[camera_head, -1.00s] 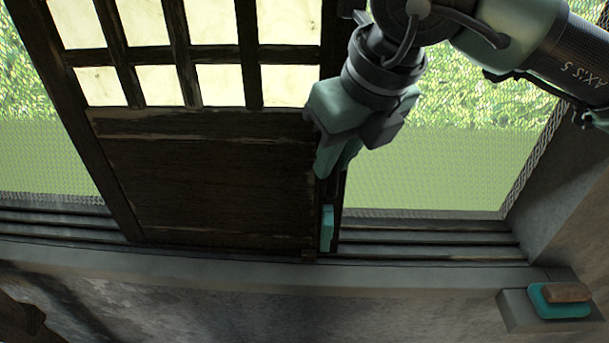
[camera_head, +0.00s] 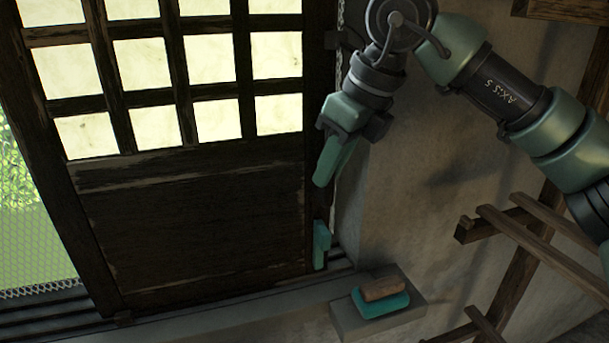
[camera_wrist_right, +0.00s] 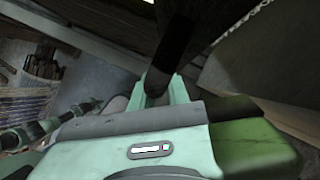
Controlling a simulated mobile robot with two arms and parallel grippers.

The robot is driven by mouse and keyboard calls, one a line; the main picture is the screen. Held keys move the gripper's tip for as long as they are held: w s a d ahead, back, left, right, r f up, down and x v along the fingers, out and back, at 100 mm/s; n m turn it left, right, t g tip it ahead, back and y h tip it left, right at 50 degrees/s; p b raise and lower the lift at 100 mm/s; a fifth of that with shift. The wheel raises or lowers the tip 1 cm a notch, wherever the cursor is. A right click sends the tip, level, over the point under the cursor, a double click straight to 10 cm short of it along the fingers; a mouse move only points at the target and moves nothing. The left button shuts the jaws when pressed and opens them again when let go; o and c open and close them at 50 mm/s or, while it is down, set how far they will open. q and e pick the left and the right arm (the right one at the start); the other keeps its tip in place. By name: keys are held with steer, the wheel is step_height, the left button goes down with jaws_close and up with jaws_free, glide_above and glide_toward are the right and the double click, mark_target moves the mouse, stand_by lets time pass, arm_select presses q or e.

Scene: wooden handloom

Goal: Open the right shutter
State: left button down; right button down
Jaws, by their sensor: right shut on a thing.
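The shutter (camera_head: 190,235) is a dark wooden panel with pale panes above and a solid lower board. It fills the left and middle of the head view, its right edge close to the grey side wall. My right gripper (camera_head: 328,168) is at that right edge, above a small teal piece (camera_head: 321,245) low on the edge. In the right wrist view, my right gripper (camera_wrist_right: 165,88) is shut on a dark upright part (camera_wrist_right: 175,48), which appears to be the shutter's edge or handle. The fingers partly hide the grip. My left gripper does not show.
A mesh opening (camera_head: 35,245) with greenery shows left of the shutter. Sill rails (camera_head: 230,312) run below it. Wooden beams (camera_head: 530,245) stand out at the far right.

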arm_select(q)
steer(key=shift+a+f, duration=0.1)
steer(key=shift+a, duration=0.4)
arm_select(e)
steer(key=d, duration=0.2)
steer(key=w+d, duration=0.1)
steer(key=d, duration=0.1)
steer(key=shift+w+d, duration=0.1)
steer(key=shift+w, duration=0.05)
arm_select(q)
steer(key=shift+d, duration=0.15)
arm_select(e)
steer(key=c, duration=1.4)
jaws_free()
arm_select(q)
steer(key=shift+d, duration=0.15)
arm_select(e)
steer(key=shift+o, duration=0.2)
arm_select(q)
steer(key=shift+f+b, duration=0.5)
steer(key=shift+b, duration=0.05)
arm_select(e)
steer(key=v, duration=0.7)
steer(key=shift+r, duration=0.4)
steer(key=shift+f, duration=0.1)
